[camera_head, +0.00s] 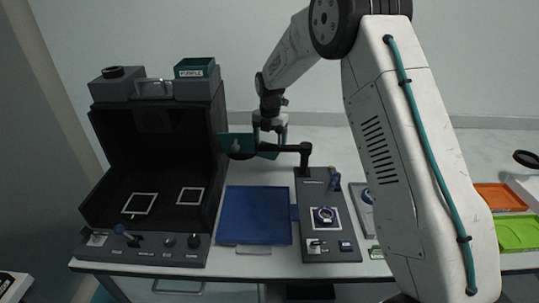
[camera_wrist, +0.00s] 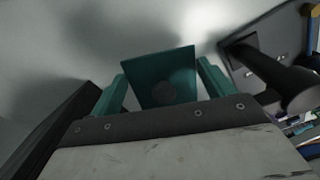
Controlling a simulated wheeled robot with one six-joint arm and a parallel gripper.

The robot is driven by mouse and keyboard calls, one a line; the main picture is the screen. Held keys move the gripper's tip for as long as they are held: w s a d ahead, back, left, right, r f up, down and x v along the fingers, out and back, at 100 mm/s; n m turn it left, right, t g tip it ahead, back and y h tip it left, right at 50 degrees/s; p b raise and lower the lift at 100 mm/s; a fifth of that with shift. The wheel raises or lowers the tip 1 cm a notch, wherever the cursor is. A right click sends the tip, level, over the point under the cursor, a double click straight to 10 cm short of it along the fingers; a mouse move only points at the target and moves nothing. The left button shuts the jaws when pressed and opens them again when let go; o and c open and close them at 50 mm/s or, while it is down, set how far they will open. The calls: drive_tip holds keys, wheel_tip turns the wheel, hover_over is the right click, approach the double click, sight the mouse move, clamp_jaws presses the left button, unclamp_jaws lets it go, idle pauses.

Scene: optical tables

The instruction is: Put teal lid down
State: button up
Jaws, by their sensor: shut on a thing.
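The teal lid (camera_wrist: 165,65) is a flat square plate with a dark round knob, between the two teal fingers of my gripper (camera_wrist: 162,92) in the wrist view. In the head view the lid (camera_head: 236,142) is held in the air, tilted, beside the black cabinet's right edge. My gripper (camera_head: 268,142) is shut on it, with its fingertips partly hidden behind a black jointed arm. An open teal box (camera_head: 195,68) with a white label stands on top of the cabinet.
The black open cabinet (camera_head: 150,130) stands left. A blue mat (camera_head: 254,215) lies bare on the table below my gripper. A dark panel (camera_head: 326,240) with the black jointed arm (camera_head: 290,148) is right of it. Orange (camera_head: 499,197) and green trays (camera_head: 517,233) lie far right.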

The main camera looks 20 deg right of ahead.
sight(270, 162)
drive_tip(key=shift+w+d+f, duration=0.1)
drive_tip(key=shift+d+f, duration=0.05)
drive_tip(key=shift+f, duration=0.65)
drive_tip(key=shift+a+f, duration=0.15)
drive_tip(key=shift+f, duration=1)
drive_tip(key=shift+a+f, duration=0.1)
drive_tip(key=shift+f, duration=1)
drive_tip(key=shift+f, duration=0.2)
drive_tip(key=o, duration=0.9)
drive_tip(key=shift+r, duration=0.15)
